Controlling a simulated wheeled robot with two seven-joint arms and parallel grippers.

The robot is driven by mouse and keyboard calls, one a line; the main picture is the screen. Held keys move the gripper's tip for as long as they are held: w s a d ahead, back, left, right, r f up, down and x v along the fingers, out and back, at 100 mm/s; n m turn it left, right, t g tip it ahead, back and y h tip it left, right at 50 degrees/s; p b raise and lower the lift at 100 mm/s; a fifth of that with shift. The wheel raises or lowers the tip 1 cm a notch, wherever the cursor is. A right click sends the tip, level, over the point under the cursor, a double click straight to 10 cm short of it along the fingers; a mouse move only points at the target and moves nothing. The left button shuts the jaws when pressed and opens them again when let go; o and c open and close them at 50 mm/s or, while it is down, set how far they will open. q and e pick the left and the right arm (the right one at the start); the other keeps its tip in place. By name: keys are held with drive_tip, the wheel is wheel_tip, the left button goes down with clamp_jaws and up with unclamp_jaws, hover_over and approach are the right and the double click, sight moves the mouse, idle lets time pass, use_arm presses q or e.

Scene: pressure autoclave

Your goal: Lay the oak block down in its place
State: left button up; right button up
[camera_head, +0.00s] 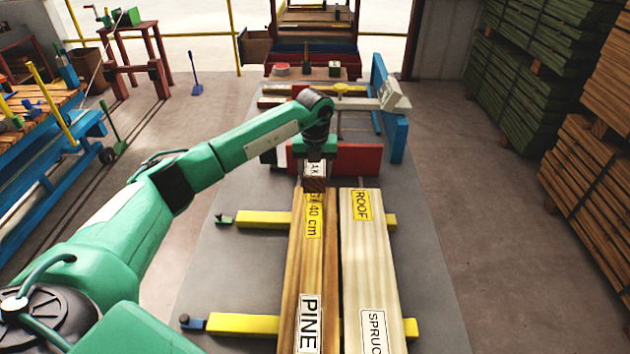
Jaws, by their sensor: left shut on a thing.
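My left gripper (315,160) reaches in from the left and points down at the far end of the pine beam. It is shut on the oak block (314,184), a small brown piece with a white label partly covered by the gripper. The block shows right at the far end of the pine beam (310,265), by its yellow "40 cm" label. I cannot tell whether the block touches the beam or hangs just above it. My right gripper is not in view.
A spruce beam (368,265) with a yellow "ROOF" label lies beside the pine beam, with a narrow gap between. Both lie across yellow bars (250,324). A red block (358,159) and a blue frame (397,135) stand behind. Grey floor is clear at right.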

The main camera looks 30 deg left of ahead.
use_arm(q)
wheel_tip(320, 180, down, 4)
drive_tip(key=shift+p, duration=0.35)
drive_tip(key=shift+f, duration=0.15)
drive_tip(key=o, duration=1.1)
drive_tip(key=shift+f, duration=0.15)
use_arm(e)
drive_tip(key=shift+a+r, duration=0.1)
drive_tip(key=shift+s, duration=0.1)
